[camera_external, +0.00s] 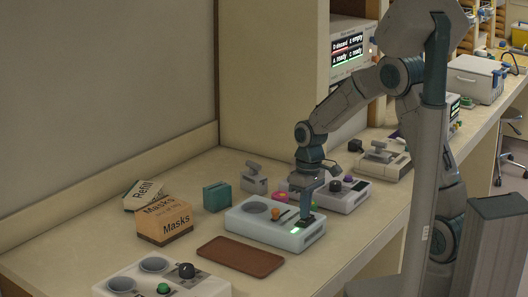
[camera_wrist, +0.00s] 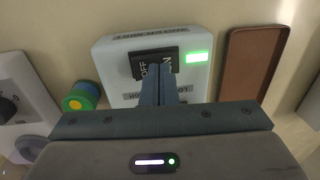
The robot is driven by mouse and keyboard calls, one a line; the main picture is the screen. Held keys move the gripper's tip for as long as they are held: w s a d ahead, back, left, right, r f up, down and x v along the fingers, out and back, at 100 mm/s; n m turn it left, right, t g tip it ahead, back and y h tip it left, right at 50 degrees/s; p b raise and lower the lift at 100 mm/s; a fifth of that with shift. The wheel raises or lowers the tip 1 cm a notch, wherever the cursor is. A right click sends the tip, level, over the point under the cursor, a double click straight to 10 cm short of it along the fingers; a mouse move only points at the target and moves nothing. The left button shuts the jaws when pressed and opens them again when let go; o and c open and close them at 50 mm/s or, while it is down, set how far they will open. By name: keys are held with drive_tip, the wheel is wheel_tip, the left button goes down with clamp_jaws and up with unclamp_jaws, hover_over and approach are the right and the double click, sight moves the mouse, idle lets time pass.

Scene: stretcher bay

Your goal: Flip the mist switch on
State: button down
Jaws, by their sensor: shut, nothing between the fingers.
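A white device box (camera_external: 262,233) stands on the counter with a black rocker switch (camera_wrist: 141,65) on its top face. The rocker is marked OFF on its left part and ON on its right part in the wrist view. A green lamp (camera_wrist: 198,56) beside it is lit; it also shows in the external view (camera_external: 294,230). My gripper (camera_wrist: 160,72) is shut and empty, with its fingertips at the rocker's near edge, covering part of it. I cannot tell whether they touch it. In the external view my gripper (camera_external: 306,215) points down over the box's right end.
A brown tray (camera_external: 240,256) lies in front of the box. A Masks box (camera_external: 164,222) and a teal block (camera_external: 216,197) stand to the left. Another control box (camera_external: 345,197) is close behind to the right. A panel with buttons (camera_external: 130,282) is at the front.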

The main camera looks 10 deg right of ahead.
sight(301, 223)
drive_tip(key=shift+a+r+p, duration=0.1)
drive_tip(key=shift+r+p, duration=0.3)
drive_tip(key=shift+r, duration=0.15)
wheel_tip(301, 223, up, 13)
drive_tip(key=s+a, duration=0.1)
drive_tip(key=shift+s+a, duration=0.2)
drive_tip(key=shift+s, duration=0.05)
drive_tip(key=shift+f, duration=0.1)
drive_tip(key=s+d+m+t, duration=0.2)
drive_tip(key=s+d+m, duration=0.2)
drive_tip(key=d, duration=0.9)
drive_tip(key=s+d+r+m+t, duration=0.1)
drive_tip(key=s+d+m, duration=0.4)
drive_tip(key=s+d, duration=0.5)
drive_tip(key=d+t, duration=0.1)
drive_tip(key=d, duration=0.2)
drive_tip(key=shift+d+r+t+h+b, duration=0.25)
drive_tip(key=shift+d+t+h+b, duration=0.05)
drive_tip(key=shift+d+b, duration=0.1)
